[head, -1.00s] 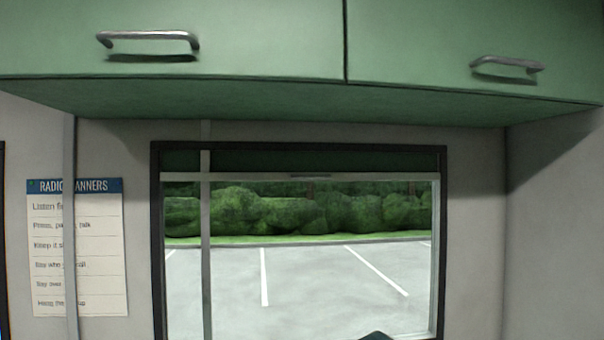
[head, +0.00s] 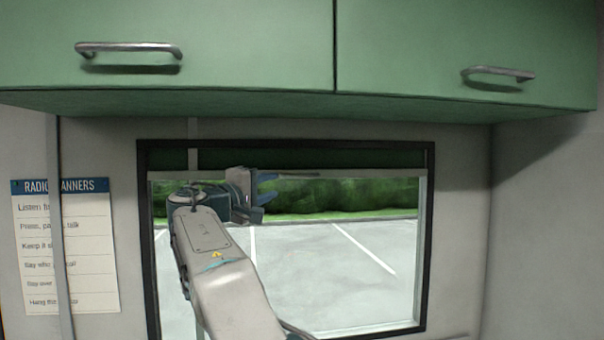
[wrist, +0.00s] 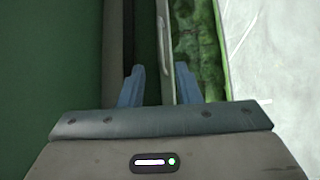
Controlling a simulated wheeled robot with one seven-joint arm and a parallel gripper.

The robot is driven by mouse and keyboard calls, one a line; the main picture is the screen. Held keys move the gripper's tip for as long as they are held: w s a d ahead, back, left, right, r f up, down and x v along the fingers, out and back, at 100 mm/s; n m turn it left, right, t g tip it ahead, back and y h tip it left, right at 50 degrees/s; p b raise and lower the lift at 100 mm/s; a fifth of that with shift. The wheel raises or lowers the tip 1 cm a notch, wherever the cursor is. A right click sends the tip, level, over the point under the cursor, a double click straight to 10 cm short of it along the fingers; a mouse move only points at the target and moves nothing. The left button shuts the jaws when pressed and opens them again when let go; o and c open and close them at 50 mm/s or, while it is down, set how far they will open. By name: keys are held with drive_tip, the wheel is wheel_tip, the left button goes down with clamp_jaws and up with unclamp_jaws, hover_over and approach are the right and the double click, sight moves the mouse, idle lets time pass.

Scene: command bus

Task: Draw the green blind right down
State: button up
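The green blind (head: 340,159) is a narrow dark strip at the top of the window, with a pale bottom bar (head: 385,174) and a small grey handle (head: 300,175) on it. Most of the window below is uncovered. My gripper (head: 268,187) is in front of the bar, just left of the handle, with blue fingers apart. In the wrist view my gripper (wrist: 160,67) is open and empty, and the bar (wrist: 166,65) runs lengthwise between the fingers as seen. The handle (wrist: 162,30) shows beyond the fingertips. I cannot tell how far the fingertips are from the bar.
Green overhead cabinets (head: 420,50) with metal handles overhang the window just above. The dark window frame (head: 428,240) surrounds the glass. A radio manners poster (head: 70,250) hangs on the left wall behind a thin post (head: 58,220). The space before the window's right half is clear.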

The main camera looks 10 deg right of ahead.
sight(301, 176)
drive_tip(key=p+x, duration=0.6)
drive_tip(key=x, duration=0.7)
drive_tip(key=shift+s+d+r, duration=0.1)
drive_tip(key=shift+w+d+p, duration=0.25)
drive_tip(key=shift+w+p, duration=0.05)
clamp_jaws()
